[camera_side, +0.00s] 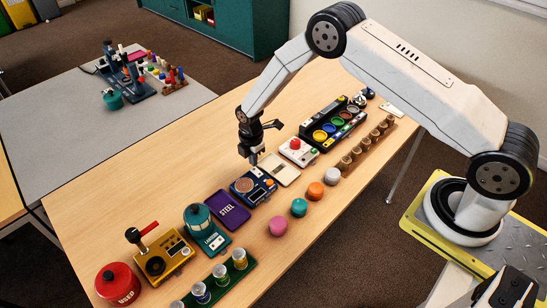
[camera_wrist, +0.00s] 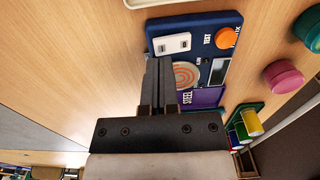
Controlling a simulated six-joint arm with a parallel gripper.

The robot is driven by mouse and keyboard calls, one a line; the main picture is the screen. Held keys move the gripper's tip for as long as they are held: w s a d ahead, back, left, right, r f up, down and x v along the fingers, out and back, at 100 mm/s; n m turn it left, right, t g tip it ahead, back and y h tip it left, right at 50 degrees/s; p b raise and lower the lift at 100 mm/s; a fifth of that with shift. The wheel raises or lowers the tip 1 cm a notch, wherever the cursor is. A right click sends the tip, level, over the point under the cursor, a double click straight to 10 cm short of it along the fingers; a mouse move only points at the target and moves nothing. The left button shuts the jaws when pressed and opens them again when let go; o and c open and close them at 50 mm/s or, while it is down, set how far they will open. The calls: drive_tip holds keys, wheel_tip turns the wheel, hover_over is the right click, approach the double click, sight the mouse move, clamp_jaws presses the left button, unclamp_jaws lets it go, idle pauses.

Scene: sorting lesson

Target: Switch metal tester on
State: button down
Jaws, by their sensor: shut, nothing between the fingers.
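The metal tester (camera_side: 253,187) is a navy box with a round copper-coloured coil, in the middle of the table row. In the wrist view the tester (camera_wrist: 190,22) shows an orange knob (camera_wrist: 227,38) near the word TEST, a white switch-like plate (camera_wrist: 172,44), a coil (camera_wrist: 187,74) and a small dark screen. I cannot tell the switch's position. My gripper (camera_side: 253,160) is shut and empty, pointing down above the tester's far edge. In the wrist view my gripper's fingertips (camera_wrist: 160,62) lie over the edge beside the coil, below the white plate. Contact is not visible.
A purple STEEL plate (camera_side: 227,210) lies beside the tester, a cream tray (camera_side: 279,169) on its other side. Coloured pucks, such as a pink one (camera_side: 278,225), stand in front. A teal lantern (camera_side: 200,222) and yellow device (camera_side: 162,258) are left. Bare wood lies behind the tester.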

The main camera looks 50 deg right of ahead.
sight(254, 169)
drive_tip(key=shift+f, duration=1.15)
idle(1.0)
drive_tip(key=shift+r, duration=3.55)
drive_tip(key=shift+r, duration=0.25)
drive_tip(key=s+d+r+m+t, duration=0.1)
drive_tip(key=s+d+r+m, duration=0.2)
drive_tip(key=s+r+m, duration=1.05)
drive_tip(key=s+m, duration=0.1)
drive_tip(key=s, duration=0.2)
drive_tip(key=s+d+r+m+t, duration=0.1)
drive_tip(key=s+r+m, duration=0.2)
drive_tip(key=s, duration=0.3)
drive_tip(key=shift+s+r+t, duration=0.25)
drive_tip(key=shift+s+t, duration=0.05)
